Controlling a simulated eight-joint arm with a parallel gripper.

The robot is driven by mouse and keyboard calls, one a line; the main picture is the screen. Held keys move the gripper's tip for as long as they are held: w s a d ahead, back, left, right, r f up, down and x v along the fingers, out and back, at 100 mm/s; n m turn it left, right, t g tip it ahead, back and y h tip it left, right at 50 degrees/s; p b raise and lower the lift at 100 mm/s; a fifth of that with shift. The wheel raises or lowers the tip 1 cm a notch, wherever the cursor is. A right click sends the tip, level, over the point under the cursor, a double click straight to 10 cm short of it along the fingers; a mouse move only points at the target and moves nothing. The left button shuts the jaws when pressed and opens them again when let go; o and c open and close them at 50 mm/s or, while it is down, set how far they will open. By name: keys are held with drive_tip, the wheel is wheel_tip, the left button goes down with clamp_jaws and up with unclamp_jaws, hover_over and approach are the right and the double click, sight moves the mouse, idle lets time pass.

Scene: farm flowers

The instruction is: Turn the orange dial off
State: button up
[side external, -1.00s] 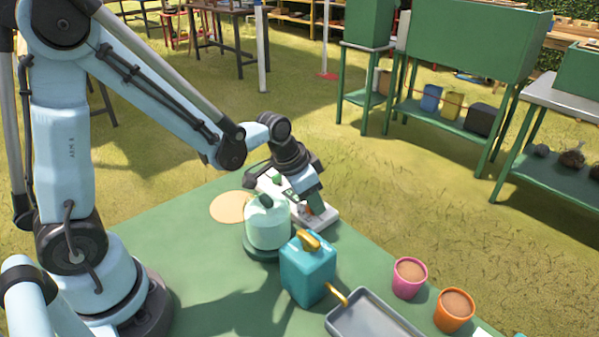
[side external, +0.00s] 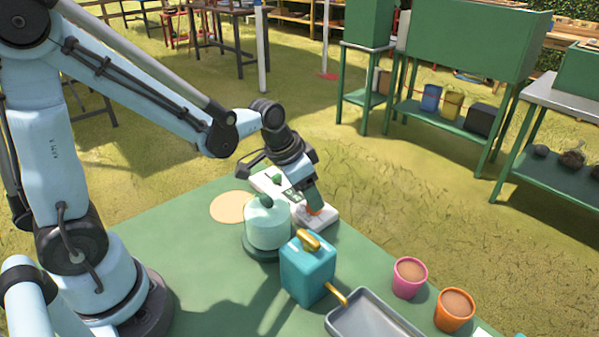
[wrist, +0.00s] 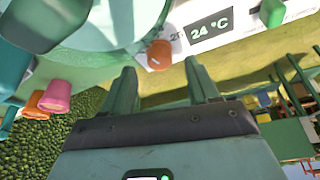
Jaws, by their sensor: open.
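The orange dial (wrist: 160,54) is on a white panel (wrist: 182,22), beside a dark display reading 24 °C (wrist: 209,25) in the wrist view. A white pointer mark shows at the dial's edge. My gripper (wrist: 160,68) is open, with one green finger on each side of the dial's line, just short of it in the picture. I cannot tell whether a finger touches it. In the side view my gripper (side external: 313,202) points down at the near end of the panel (side external: 327,218), partly hiding the orange dial (side external: 312,212).
A pale lidded jar (side external: 267,228) stands close beside the panel. A teal watering can (side external: 308,272) with a brass handle is in front. A grey tray (side external: 365,320), a pink pot (side external: 408,280) and an orange pot (side external: 454,312) lie further right. A green knob (wrist: 272,12) sits past the display.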

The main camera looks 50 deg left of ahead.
drive_tip(key=v, duration=0.9)
drive_tip(key=shift+r, duration=0.15)
drive_tip(key=w+f+m, duration=0.1)
drive_tip(key=f, duration=0.2)
drive_tip(key=w+f+m+h, duration=0.1)
drive_tip(key=w+f+m, duration=0.1)
drive_tip(key=f, duration=0.2)
drive_tip(key=w+d+f+m+g, duration=0.1)
drive_tip(key=f, duration=0.3)
drive_tip(key=shift+w+d+f+m, duration=0.1)
drive_tip(key=shift+w+m, duration=0.15)
drive_tip(key=shift+m, duration=0.05)
idle(0.5)
